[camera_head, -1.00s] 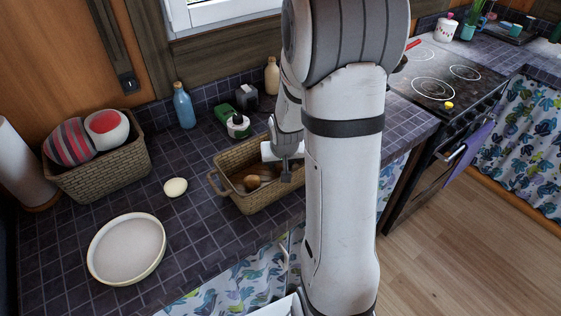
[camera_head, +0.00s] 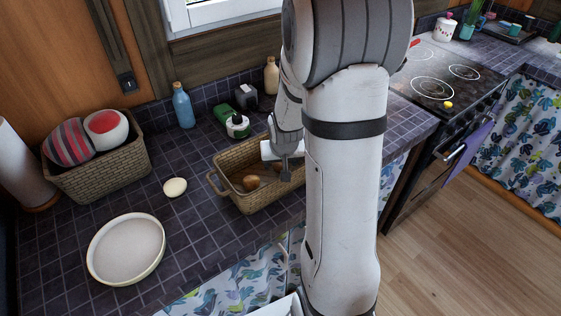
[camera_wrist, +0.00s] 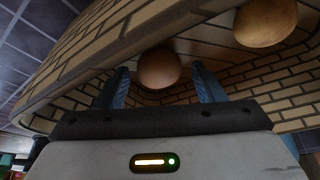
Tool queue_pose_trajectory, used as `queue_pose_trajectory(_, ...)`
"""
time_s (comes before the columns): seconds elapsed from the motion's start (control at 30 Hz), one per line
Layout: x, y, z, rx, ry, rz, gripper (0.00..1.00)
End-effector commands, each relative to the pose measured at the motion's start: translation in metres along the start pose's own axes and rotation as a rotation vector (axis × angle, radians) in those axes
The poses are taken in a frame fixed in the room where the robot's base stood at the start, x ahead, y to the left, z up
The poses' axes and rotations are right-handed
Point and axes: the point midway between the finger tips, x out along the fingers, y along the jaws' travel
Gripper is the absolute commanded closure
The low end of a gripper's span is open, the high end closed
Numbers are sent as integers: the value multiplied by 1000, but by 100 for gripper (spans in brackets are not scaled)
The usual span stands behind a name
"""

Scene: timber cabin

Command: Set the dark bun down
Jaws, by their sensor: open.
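The wicker basket (camera_head: 229,199) stands on the tiled counter, with my gripper (camera_head: 286,177) reaching down into its right part. In the wrist view my gripper (camera_wrist: 164,80) is open, with its two blue fingers spread. A darker brown bun (camera_wrist: 158,68) sits inside the basket between and just beyond the fingertips, with a visible gap to each finger. A lighter tan bun (camera_wrist: 265,22) lies inside the basket at the upper right of that view. In the head view a brown bun (camera_head: 250,183) shows in the basket's left part; my arm hides some of the basket.
A white plate (camera_head: 126,250) and a pale round item (camera_head: 175,187) lie on the counter to the left. Another basket (camera_head: 101,176) holds two round cushion-like things. Bottles and a green container (camera_head: 224,114) stand behind. The stove (camera_head: 446,80) is at the right.

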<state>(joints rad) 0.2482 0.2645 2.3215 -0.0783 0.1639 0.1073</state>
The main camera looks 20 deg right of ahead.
Motion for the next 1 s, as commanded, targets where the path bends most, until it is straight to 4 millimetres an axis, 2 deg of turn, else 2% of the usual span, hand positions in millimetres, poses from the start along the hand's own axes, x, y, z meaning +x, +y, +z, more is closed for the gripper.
queue_pose_trajectory(0.5,-89,-1,0,-1,5,-1,38)
queue_pose_trajectory(0.77,-114,-1,0,-3,3,-1,38)
queue_pose_trajectory(0.87,-126,-7,7,-20,-2,-8,38)
queue_pose_trajectory(1.0,-160,-27,37,-84,-28,-31,38)
